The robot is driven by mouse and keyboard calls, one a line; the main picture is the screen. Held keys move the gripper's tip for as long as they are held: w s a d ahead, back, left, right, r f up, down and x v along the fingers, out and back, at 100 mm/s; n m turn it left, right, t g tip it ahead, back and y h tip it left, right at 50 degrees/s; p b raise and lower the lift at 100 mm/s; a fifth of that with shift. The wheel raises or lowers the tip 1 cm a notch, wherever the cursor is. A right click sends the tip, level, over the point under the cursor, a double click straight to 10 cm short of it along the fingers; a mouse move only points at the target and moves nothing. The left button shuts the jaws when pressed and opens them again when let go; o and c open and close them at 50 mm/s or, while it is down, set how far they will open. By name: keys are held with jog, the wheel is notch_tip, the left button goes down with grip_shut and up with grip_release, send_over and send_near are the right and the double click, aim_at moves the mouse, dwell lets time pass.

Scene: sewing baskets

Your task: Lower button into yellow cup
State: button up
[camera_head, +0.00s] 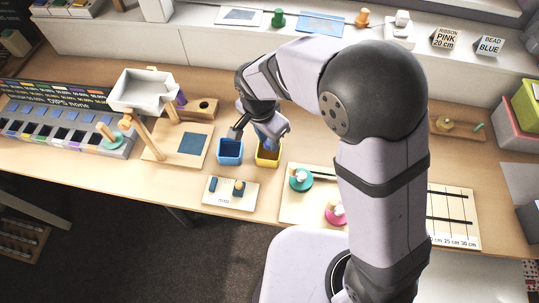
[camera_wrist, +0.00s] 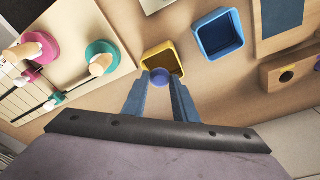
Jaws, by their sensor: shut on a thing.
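The yellow cup (camera_head: 268,158) is a small square open box on the wooden table, just left of my arm in the head view. It also shows in the wrist view (camera_wrist: 157,54), straight beyond my fingertips. My gripper (camera_wrist: 160,82) is shut on a round blue-purple button (camera_wrist: 159,76), held between its fingertips. In the wrist view the button overlaps the near edge of the yellow cup; I cannot tell its height over the cup. In the head view my gripper (camera_head: 262,130) is above the cup, and the button is not clearly seen there.
A blue cup (camera_head: 230,158) stands just left of the yellow one. A board with teal and pink knobs (camera_head: 318,211) lies to the right. A small board with blue pieces (camera_head: 221,201) lies in front. A white tray (camera_head: 144,106) stands raised at left.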

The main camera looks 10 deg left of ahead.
aim_at(267, 144)
jog(key=shift+f+b, duration=1)
jog(key=shift+f, duration=0.5)
jog(key=shift+f+b, duration=0.3)
jog(key=shift+f, duration=0.1)
jog(key=o, duration=1.1)
jog(key=shift+r, duration=0.2)
jog(key=shift+s+a+r, duration=0.1)
jog(key=shift+s+r, duration=0.05)
jog(key=shift+r, duration=1)
jog(key=shift+s+a+r, duration=0.1)
jog(key=shift+s+r, duration=0.05)
jog(key=shift+r, duration=1.05)
jog(key=shift+s+a+r, duration=0.1)
jog(key=shift+s+r, duration=0.05)
jog(key=shift+r, duration=1)
